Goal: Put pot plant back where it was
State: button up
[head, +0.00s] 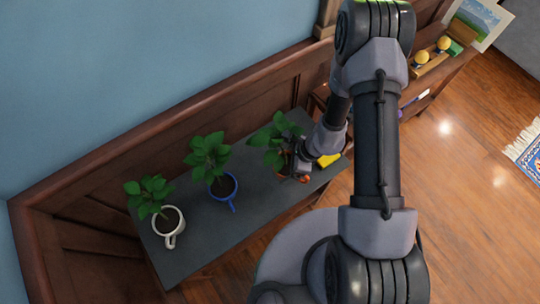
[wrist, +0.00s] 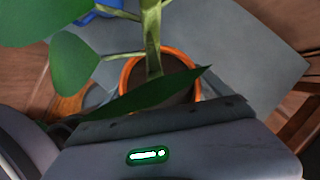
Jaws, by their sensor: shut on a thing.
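A leafy green pot plant (head: 273,137) in an orange pot (wrist: 127,73) is at the right part of the dark grey top. My gripper (head: 300,163) is shut on this orange pot from its right side and hides much of it in the head view. In the wrist view the orange rim, dark soil and green stem show just beyond my gripper (wrist: 165,118), with leaves across it. The pot looks roughly upright. Whether its base touches the top cannot be told.
A plant in a blue mug (head: 224,188) and one in a white mug (head: 168,225) stand to the left on the dark grey top (head: 195,254). A yellow object (head: 328,159) lies close right of my gripper. Wood panelling (head: 100,173) runs behind.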

jog(key=shift+w+a+f+b, duration=0.1)
jog(key=shift+w+a+f, duration=0.65)
jog(key=shift+w, duration=0.25)
jog(key=shift+w+a+f+b, duration=0.1)
jog(key=shift+w+a+f, duration=0.6)
jog(key=shift+w, duration=0.3)
jog(key=shift+w+a+f+b, duration=0.1)
jog(key=shift+w+a+f, duration=0.6)
jog(key=shift+w, duration=0.3)
jog(key=shift+f, duration=0.1)
